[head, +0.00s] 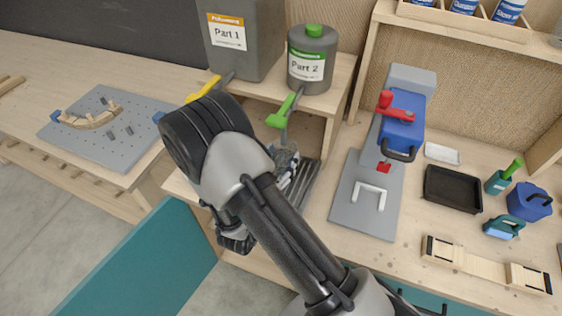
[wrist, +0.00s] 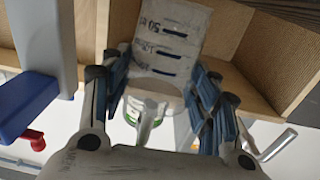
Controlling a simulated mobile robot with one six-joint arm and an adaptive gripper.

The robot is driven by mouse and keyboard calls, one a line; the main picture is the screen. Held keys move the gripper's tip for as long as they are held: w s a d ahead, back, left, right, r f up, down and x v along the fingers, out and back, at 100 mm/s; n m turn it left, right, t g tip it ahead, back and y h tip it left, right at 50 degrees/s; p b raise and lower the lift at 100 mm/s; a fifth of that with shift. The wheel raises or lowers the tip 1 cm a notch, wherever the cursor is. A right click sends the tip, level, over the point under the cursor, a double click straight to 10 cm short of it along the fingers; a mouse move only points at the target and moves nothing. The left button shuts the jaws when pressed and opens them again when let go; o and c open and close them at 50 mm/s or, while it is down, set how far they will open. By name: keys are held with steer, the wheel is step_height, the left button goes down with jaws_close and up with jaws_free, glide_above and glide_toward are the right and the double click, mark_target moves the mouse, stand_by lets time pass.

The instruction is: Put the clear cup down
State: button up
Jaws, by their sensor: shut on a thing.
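The clear cup (wrist: 172,42) shows in the wrist view as a pale, see-through wall with dark measuring marks. My gripper (wrist: 160,85) is shut on it, with a blue-padded finger on each side. In the head view my gripper (head: 287,165) is below the green tap of the Part 2 container, over the grey ribbed drip tray (head: 305,185). My arm hides much of that spot, and the cup is hard to make out there. I cannot tell whether the cup touches the tray.
The Part 1 container (head: 240,55) with a yellow tap and the Part 2 container (head: 311,70) stand on a wooden shelf. To the right are a clamp press (head: 400,120) on a grey plate, a black tray (head: 452,190) and a wooden form (head: 485,265).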

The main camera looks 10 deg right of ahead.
steer(key=shift+w+d+f+b, duration=0.15)
steer(key=shift+f+b, duration=0.25)
steer(key=shift+f, duration=0.5)
steer(key=o, duration=0.8)
steer(key=shift+c, duration=0.2)
steer(key=shift+r, duration=0.1)
